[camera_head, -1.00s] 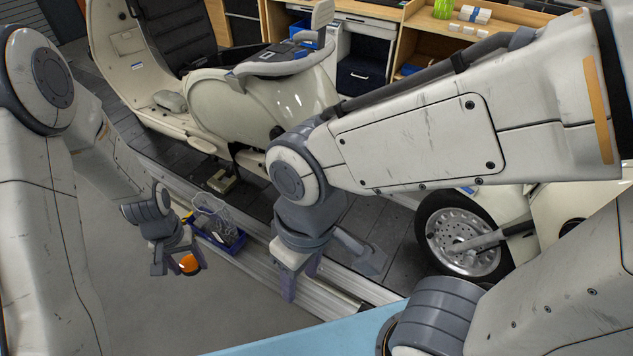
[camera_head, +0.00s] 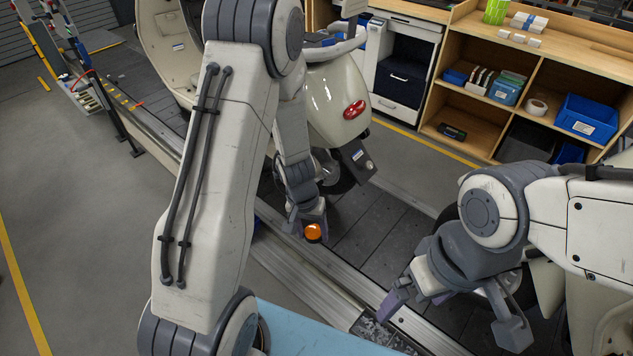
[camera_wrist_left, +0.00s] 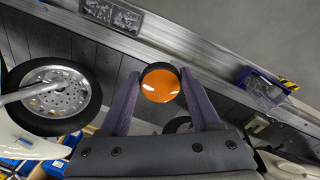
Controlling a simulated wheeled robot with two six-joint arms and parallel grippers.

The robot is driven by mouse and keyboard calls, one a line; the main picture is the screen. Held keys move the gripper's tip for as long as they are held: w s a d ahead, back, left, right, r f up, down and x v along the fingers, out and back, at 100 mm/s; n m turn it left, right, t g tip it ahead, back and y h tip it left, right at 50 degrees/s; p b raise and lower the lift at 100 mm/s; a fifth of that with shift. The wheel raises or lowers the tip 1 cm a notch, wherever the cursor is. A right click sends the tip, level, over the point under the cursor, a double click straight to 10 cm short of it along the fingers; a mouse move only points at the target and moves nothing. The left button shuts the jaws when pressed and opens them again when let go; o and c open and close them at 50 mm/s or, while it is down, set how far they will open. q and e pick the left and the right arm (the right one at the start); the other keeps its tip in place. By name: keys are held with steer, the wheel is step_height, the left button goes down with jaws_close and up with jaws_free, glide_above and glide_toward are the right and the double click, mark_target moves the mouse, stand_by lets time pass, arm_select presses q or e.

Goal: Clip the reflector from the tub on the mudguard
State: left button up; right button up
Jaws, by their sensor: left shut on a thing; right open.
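My left gripper (camera_head: 310,226) is shut on the round orange reflector (camera_head: 313,233), held over the near edge of the conveyor. In the left wrist view the reflector (camera_wrist_left: 160,84) sits between the two fingertips, its orange face showing. The dark mudguard (camera_head: 357,158) hangs below the red tail light of the cream scooter, up and right of the left gripper and apart from it. The tub (camera_wrist_left: 262,88), blue with clear bagging, shows in the left wrist view at right; my left arm mostly hides it in the head view. My right gripper (camera_head: 452,318) is open and empty at lower right.
A metal rail (camera_head: 340,285) runs along the slat conveyor (camera_head: 385,235). A second vehicle's wheel (camera_wrist_left: 52,95) shows in the left wrist view. A wooden shelf (camera_head: 540,60) with blue bins stands behind. The slats between mudguard and right gripper are clear.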

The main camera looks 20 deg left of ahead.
arm_select(q)
steer(key=w+d+f+n+t+h+b, duration=0.2)
steer(key=w+d+f+h+b, duration=0.1)
steer(key=f+b, duration=0.55)
steer(key=w+d+f+n+t+h+b, duration=0.15)
steer(key=w+f+t+h+b, duration=0.3)
steer(key=w+b, duration=0.45)
steer(key=w+a+n+t+y+b, duration=0.3)
steer(key=w+a+n+t+b, duration=0.55)
steer(key=w+a, duration=0.9)
steer(key=w+d+m+t+b, duration=0.1)
steer(key=w+d, duration=0.2)
steer(key=w, duration=0.4)
steer(key=shift+d+r+m+t, duration=0.15)
steer(key=shift+d+m+t, duration=0.15)
steer(key=shift+m, duration=0.1)
steer(key=shift+d+b, duration=0.15)
steer(key=shift+b, duration=0.65)
steer(key=shift+b+x, duration=1.35)
steer(key=shift+b, duration=0.3)
